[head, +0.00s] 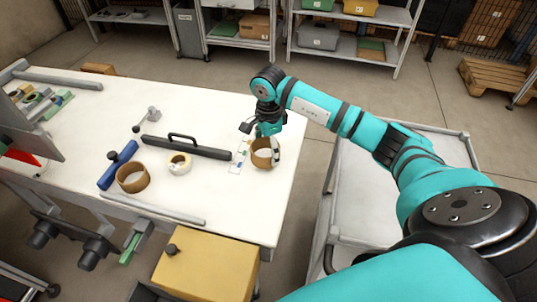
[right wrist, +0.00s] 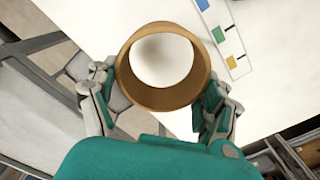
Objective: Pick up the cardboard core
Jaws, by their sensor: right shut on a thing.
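The cardboard core (head: 262,161) is a brown open ring near the right end of the white table. In the right wrist view the core (right wrist: 163,99) sits between the two fingers, with white showing through its hollow middle. My right gripper (head: 267,146) reaches down from above and is shut on the core, one finger on each side of it. I cannot tell whether the core touches the table. My left gripper is not in view.
On the white table (head: 90,125) lie another brown ring (head: 132,188), a cream tape roll (head: 179,168), a blue roller (head: 118,168), a black handled bar (head: 190,147) and a colour-marked card (head: 240,155). A yellow box (head: 205,268) stands at the front. A grey cart (head: 345,200) is at the right.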

